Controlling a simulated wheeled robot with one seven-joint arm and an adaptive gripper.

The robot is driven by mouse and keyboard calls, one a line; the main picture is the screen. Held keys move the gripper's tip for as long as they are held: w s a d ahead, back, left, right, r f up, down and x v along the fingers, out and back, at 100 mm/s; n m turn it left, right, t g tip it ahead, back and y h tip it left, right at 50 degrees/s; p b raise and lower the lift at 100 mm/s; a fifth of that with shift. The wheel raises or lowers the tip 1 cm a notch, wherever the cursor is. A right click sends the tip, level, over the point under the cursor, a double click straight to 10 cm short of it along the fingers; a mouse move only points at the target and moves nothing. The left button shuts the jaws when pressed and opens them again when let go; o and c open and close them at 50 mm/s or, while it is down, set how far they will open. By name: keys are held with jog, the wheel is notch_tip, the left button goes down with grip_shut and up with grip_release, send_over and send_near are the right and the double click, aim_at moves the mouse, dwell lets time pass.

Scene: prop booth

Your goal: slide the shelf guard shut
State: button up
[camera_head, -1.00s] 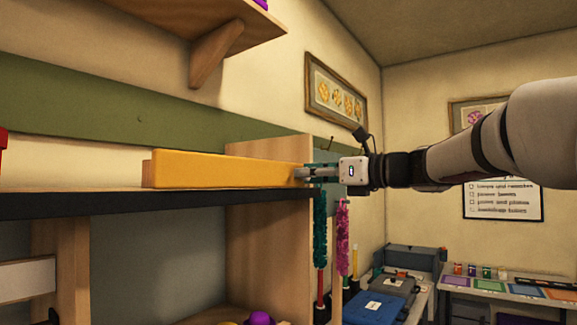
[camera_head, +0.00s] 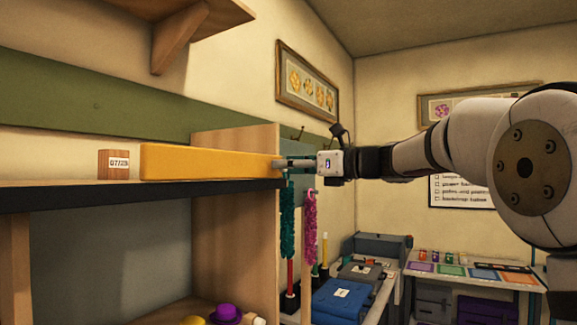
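The shelf guard appears to be the long yellow-orange bar (camera_head: 205,162) along the front edge of the upper shelf. It lies level, its right end near the wooden side panel (camera_head: 232,235). My gripper (camera_head: 280,163) reaches in from the right, its fingers at the guard's right end. They look to be touching it, but the fingers are small and seen from the side, so I cannot tell whether they close on it. A wooden block with a "07/23" label (camera_head: 113,164) stands on the shelf just left of the guard.
Teal (camera_head: 287,222) and pink (camera_head: 309,228) fluffy dusters hang below my gripper, by the panel. A purple item (camera_head: 224,313) sits on the lower shelf. A table with blue cases (camera_head: 343,301) stands right. A bracketed shelf (camera_head: 185,30) is above.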

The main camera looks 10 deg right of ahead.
jog(key=shift+a, duration=0.1)
jog(key=v, duration=1.2)
jog(key=shift+s+a, duration=0.1)
jog(key=shift+s, duration=0.05)
jog(key=s+a+f+n+g+h, duration=0.2)
jog(key=s+a+f+n+h, duration=0.15)
jog(key=s+f+n, duration=0.4)
jog(key=s+a+f+n+g+h, duration=0.3)
jog(key=s+a+f+n, duration=0.1)
jog(key=s+f, duration=0.55)
jog(key=s+d+f+n+h, duration=0.3)
jog(key=s+f+n+h, duration=0.1)
jog(key=s+f+n, duration=0.2)
jog(key=s+d+f+n+h, duration=0.3)
jog(key=s+d+f+n, duration=0.1)
jog(key=s+f+n, duration=0.3)
jog(key=shift+s+d+f+n+h, duration=0.3)
jog(key=shift+s+n, duration=0.25)
jog(key=shift+s, duration=0.8)
